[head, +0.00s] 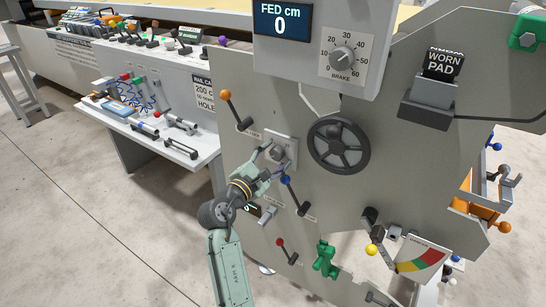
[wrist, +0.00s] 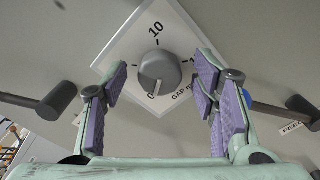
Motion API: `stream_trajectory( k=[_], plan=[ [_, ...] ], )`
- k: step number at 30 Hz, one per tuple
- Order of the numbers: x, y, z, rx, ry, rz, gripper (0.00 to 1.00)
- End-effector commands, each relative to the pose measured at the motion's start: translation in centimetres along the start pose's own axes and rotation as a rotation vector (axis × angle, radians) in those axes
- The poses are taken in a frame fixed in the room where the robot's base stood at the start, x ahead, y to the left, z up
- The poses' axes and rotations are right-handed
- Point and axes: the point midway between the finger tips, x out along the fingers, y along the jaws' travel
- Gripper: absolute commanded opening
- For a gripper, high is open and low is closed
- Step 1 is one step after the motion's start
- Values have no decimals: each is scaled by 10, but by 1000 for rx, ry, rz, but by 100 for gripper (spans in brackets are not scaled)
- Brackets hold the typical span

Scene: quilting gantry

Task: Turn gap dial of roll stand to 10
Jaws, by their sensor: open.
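The gap dial is a grey round knob (wrist: 158,70) on a white square plate (wrist: 125,50) on the roll stand's face. In the wrist view the plate reads 10 at the top and 0 near the bottom; a label beginning "GAP" is partly hidden by a finger. The knob's white mark points down, close to the 0. My gripper (wrist: 162,88) is open, its purple-padded fingers on either side of the knob with visible gaps. I cannot tell how far the tips are from the plate. In the head view the dial plate (head: 290,144) shows just beyond my gripper (head: 271,160).
An orange-knobbed lever (head: 237,112) stands above left of the dial and a blue-knobbed lever (head: 292,193) below right. A black handwheel (head: 339,146) is close on the right. The brake dial (head: 344,57) sits higher up. A workbench (head: 175,150) stands left; open floor lies front left.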

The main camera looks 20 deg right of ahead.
Motion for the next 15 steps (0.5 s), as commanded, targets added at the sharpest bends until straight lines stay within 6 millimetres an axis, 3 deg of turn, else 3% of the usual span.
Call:
stream_trajectory(
  k=[5,15],
  plan=[
    [0,0,0,0,0,0,54],
    [0,0,0,0,0,0,31]
  ],
)
